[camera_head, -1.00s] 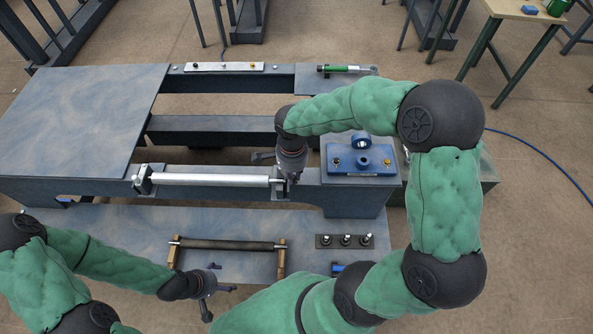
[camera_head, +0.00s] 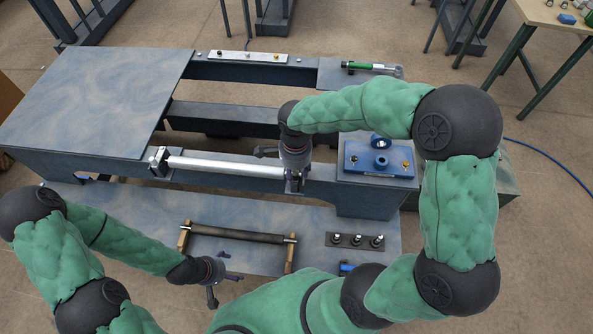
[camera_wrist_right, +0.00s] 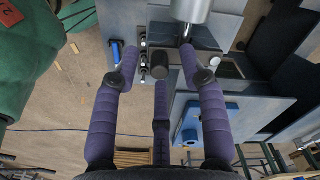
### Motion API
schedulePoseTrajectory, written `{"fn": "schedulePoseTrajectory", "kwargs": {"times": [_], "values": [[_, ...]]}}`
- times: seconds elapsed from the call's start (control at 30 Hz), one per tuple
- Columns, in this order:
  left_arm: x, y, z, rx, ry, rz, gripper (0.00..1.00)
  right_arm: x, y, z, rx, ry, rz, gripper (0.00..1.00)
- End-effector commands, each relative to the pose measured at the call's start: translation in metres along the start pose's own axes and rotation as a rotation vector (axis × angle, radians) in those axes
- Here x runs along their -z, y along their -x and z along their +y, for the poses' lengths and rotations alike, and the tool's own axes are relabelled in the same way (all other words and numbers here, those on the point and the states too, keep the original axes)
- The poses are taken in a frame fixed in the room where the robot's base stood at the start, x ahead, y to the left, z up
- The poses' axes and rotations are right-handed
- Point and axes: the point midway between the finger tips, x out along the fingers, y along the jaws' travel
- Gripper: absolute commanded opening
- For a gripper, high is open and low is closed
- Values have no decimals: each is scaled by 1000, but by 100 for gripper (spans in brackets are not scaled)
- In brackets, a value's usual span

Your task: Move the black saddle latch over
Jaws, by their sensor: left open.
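The silver roller (camera_head: 225,168) lies across the machine's front beam. A dark saddle (camera_head: 159,162) holds its left end, and another dark saddle (camera_head: 293,184) is at its right end, partly hidden by my right gripper (camera_head: 288,170). That gripper points down there with its fingers spread. In the right wrist view, the roller end (camera_wrist_right: 190,10) is at the top, and a dark round knob (camera_wrist_right: 158,65) shows between the purple fingers. I cannot tell whether a finger touches it or the latch. My left gripper (camera_head: 221,286) is open and empty at the lower left.
A dark roller (camera_head: 238,234) rests on wooden supports on the lower shelf. A black plate with several pegs (camera_head: 355,240) is to its right. A blue block (camera_head: 378,160) stands right of my right gripper. The flat panel (camera_head: 95,95) at left is clear.

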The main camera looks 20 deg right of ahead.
Motion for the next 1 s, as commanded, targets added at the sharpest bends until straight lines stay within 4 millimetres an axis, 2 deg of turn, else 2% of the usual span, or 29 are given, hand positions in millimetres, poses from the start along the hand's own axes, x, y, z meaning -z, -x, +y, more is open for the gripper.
{"fn": "schedulePoseTrajectory", "kwargs": {"times": [0.23, 0.8, 1.0], "values": [[0, 4, 1, 0, 0, 0, 83, 0, 6, 0, 0, 0, 0, 43], [-1, 34, 12, 0, 0, 0, 83, 0, 54, 0, 0, 1, 1, 43], [-1, 38, 14, 0, 0, 0, 83, 0, 61, 0, 0, 0, 0, 43]]}}
